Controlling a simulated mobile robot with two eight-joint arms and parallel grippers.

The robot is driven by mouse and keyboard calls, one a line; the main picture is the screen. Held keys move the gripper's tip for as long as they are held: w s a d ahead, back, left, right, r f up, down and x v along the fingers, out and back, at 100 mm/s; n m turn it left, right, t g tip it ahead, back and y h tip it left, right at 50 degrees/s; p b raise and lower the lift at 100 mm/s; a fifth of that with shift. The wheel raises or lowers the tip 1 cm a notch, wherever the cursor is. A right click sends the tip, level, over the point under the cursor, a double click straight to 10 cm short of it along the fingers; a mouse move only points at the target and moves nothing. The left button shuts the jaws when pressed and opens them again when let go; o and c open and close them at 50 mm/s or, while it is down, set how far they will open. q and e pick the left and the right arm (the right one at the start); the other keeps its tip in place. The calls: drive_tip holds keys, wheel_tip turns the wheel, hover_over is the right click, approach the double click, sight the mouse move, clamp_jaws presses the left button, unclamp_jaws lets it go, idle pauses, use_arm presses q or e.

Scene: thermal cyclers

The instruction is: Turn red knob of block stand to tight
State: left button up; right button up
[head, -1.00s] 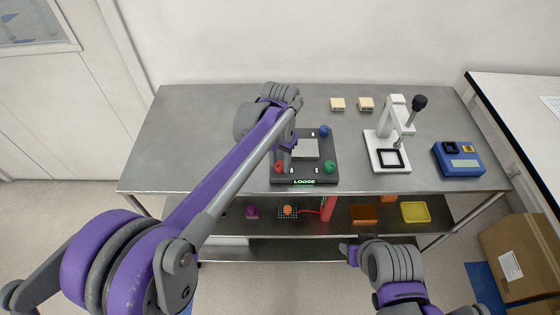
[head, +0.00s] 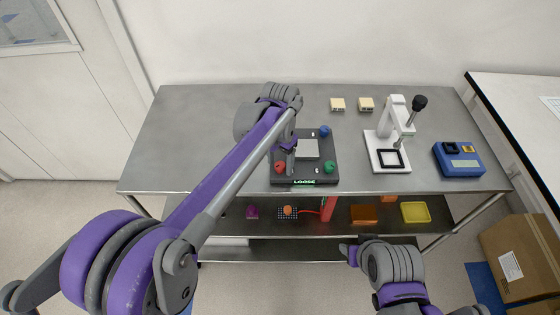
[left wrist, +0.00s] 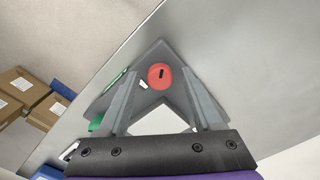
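The block stand (head: 322,165) is a dark square base on the steel table, with a pale centre plate and a green "LOOSE" display (head: 304,182) on its front edge. The red knob (head: 280,167) is at its front left corner; a blue knob (head: 324,131) and a green knob (head: 328,167) are on the right corners. My left gripper (head: 287,160) points down over the stand beside the red knob. In the left wrist view the gripper (left wrist: 162,100) is open, with the red knob (left wrist: 160,76) between and beyond its fingers, apparently untouched. My right gripper (head: 348,254) is low in front of the table.
A white press-like device (head: 388,135) and a blue device (head: 458,159) stand to the right on the table (head: 190,135). Two small beige blocks (head: 352,104) lie at the back. A lower shelf (head: 235,225) holds several small items. The table's left side is clear.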

sight(277, 166)
use_arm(q)
wheel_tip(277, 166, up, 11)
drive_tip(key=shift+p, duration=0.35)
idle(0.3)
drive_tip(key=shift+f, duration=0.1)
idle(0.3)
drive_tip(key=s+a+f+n+t, duration=0.2)
drive_tip(key=s+a+n+t, duration=0.15)
drive_tip(key=s+a, duration=0.8)
drive_tip(key=s+a+f+n+t+p, duration=0.1)
drive_tip(key=s+a+f+n, duration=0.3)
drive_tip(key=s, duration=0.7)
wheel_tip(277, 166, down, 5)
drive_tip(key=shift+a+r+t, duration=0.15)
drive_tip(key=shift+a+t, duration=0.3)
drive_tip(key=shift+a, duration=0.7)
